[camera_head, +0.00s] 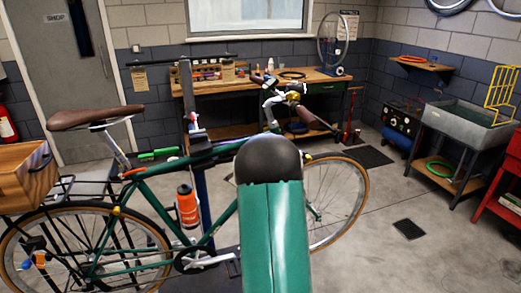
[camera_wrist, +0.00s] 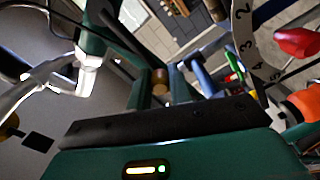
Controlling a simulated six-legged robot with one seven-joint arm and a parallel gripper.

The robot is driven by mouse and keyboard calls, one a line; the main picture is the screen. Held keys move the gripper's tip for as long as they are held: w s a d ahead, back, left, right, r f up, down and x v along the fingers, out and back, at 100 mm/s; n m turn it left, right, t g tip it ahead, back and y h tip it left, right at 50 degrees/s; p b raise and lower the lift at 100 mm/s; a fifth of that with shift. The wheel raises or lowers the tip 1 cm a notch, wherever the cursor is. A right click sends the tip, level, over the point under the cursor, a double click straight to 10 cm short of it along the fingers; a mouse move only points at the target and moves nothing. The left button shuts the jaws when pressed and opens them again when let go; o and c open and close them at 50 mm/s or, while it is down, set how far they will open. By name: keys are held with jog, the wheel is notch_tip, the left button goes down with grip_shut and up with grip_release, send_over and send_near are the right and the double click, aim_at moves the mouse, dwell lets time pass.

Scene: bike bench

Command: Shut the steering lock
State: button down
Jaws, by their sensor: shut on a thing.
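My gripper (camera_wrist: 161,92) shows in the wrist view, with its dark fingers rising from a black plate. It is shut on a small brass-coloured round piece (camera_wrist: 160,82), held between the fingers near the bicycle's green frame. I cannot tell for sure whether this piece belongs to the steering lock. The green bicycle (camera_head: 150,190) stands across the head view, its front wheel (camera_head: 357,205) to the right. My green arm hides part of the bicycle's front, and the gripper cannot be made out there.
An orange bottle (camera_head: 187,206) sits on the frame. A numbered white band (camera_wrist: 246,40) and a red piece (camera_wrist: 297,42) are close by at the right of the wrist view. A workbench (camera_head: 330,76) stands behind.

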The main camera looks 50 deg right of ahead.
jog(key=shift+s+f, duration=0.1)
jog(key=shift+f, duration=0.2)
jog(key=c, duration=1.3)
grip_release()
jog(key=shift+d, duration=0.15)
jog(key=shift+r, duration=0.15)
jog(key=v, duration=1.4)
